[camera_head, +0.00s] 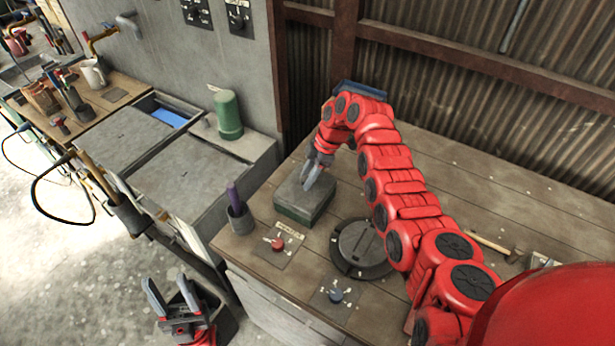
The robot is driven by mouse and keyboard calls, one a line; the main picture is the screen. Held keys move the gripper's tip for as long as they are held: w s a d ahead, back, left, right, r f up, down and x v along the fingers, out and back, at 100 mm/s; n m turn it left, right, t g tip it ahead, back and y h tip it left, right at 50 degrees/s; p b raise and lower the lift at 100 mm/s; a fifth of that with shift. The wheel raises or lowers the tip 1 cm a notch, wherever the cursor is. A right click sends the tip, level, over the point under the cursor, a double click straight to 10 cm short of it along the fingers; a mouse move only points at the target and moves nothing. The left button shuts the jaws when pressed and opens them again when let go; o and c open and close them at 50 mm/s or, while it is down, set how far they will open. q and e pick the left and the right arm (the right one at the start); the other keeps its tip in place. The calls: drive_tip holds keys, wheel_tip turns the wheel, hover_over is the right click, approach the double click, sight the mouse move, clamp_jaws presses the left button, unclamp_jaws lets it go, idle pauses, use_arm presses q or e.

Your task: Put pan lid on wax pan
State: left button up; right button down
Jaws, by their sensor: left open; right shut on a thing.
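A rectangular box-shaped pan with dark green sides (298,215), apparently the wax pan, sits on the wooden bench. A flat grey slab (291,193), apparently the pan lid, lies over its top; I cannot tell whether it is fully seated. My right gripper (311,182) points down at the slab from above and is shut, apparently on its handle, which the fingers hide. My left gripper (170,294) is open and empty, low at the left, beyond the bench's left edge and away from the pan.
A dark round plate (352,243) lies right of the pan, partly behind my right arm. A green cylinder (228,113) stands at the back left.

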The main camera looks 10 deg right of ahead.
drive_tip(key=shift+f+b, duration=0.3)
drive_tip(key=shift+b, duration=0.3)
drive_tip(key=c, duration=0.8)
unclamp_jaws()
drive_tip(key=o, duration=0.6)
drive_tip(key=b+v, duration=0.2)
drive_tip(key=v, duration=0.2)
drive_tip(key=shift+w+d+r+b, duration=0.1)
drive_tip(key=shift+d+b, duration=0.15)
drive_tip(key=shift+b, duration=0.05)
drive_tip(key=shift+b+v, duration=1.55)
drive_tip(key=shift+v, duration=5)
drive_tip(key=shift+a, duration=0.1)
